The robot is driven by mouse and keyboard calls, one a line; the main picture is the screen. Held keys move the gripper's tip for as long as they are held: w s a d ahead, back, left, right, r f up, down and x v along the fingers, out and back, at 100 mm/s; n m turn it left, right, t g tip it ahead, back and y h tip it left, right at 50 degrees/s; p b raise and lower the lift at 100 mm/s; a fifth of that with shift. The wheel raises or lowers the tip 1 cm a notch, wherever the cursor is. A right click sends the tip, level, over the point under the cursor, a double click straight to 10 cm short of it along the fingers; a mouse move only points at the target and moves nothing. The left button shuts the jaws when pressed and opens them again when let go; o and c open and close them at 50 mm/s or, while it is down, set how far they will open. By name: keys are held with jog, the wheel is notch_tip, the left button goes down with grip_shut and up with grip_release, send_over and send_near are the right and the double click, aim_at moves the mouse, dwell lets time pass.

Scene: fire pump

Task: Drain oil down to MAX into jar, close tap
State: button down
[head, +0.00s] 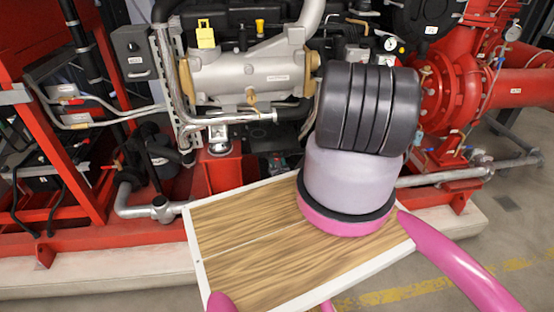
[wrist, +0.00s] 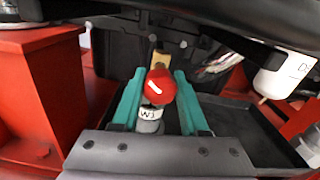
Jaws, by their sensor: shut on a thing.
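In the wrist view, my gripper (wrist: 157,78) has its two teal fingers on either side of a round red knob (wrist: 160,90) with a white mark, and is shut on it. A grey part labelled W3 (wrist: 149,118) sits just below the knob, and a brass piece (wrist: 158,60) shows behind it. A white container marked with a letter D (wrist: 284,72) is at the right, with a narrow tip pointing down. In the head view my arm hides the gripper. No oil level or MAX mark is readable, and I cannot make out a jar for certain.
A dark shallow tray (wrist: 262,140) lies below and right of the fingers. A red steel block (wrist: 38,95) stands close at left. Red pipework (head: 445,95) is at right.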

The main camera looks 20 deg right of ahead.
jog(key=m, duration=0.5)
jog(key=shift+s+f+m, duration=0.1)
jog(key=shift+m, duration=2.4)
jog(key=shift+c, duration=2.1)
grip_release()
jog(key=v, duration=1)
jog(key=shift+s, duration=0.4)
